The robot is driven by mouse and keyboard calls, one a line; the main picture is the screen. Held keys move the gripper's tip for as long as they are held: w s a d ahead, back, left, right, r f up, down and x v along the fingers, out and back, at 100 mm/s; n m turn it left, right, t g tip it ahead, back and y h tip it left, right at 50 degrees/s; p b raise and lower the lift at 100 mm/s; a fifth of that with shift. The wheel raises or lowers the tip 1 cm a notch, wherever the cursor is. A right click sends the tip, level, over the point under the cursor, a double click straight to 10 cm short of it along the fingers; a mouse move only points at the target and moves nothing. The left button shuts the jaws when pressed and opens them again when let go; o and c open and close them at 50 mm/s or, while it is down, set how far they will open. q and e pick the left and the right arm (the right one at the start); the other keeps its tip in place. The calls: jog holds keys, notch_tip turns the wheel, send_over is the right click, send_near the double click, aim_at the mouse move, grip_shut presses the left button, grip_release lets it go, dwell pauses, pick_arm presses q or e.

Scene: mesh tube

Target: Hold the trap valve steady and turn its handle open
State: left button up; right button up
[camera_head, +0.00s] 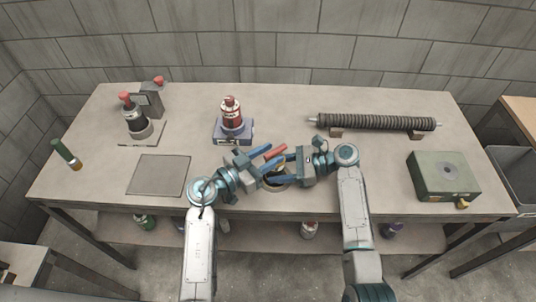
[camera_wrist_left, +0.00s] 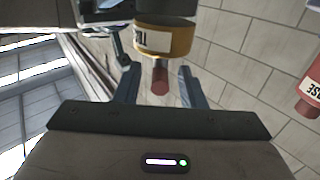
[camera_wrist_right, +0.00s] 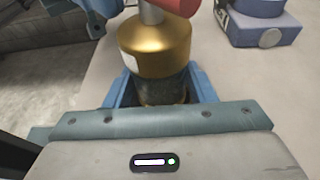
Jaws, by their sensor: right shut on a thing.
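The trap valve has a gold body with a red handle. Its body (camera_wrist_right: 155,45) stands between my right fingers in the right wrist view, gripped low at its dark lower part. The red handle (camera_head: 275,152) points up and right from it in the head view; much of the body is hidden by the grippers there. My right gripper (camera_head: 277,172) is shut on the valve from the right. My left gripper (camera_head: 267,157) is open, with its fingers either side of the handle. In the left wrist view the handle (camera_wrist_left: 160,78) sits between the fingers with gaps on both sides.
A red bottle (camera_head: 231,112) on a blue-grey base stands behind the grippers. A dark ribbed tube (camera_head: 375,122) lies on supports at the back right. A green box (camera_head: 443,177) is at the right, a flat grey plate (camera_head: 158,175) at the left. The table between plate and bottle is clear.

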pick_arm(q)
jog(key=shift+a, duration=0.1)
jog(key=v, duration=1.2)
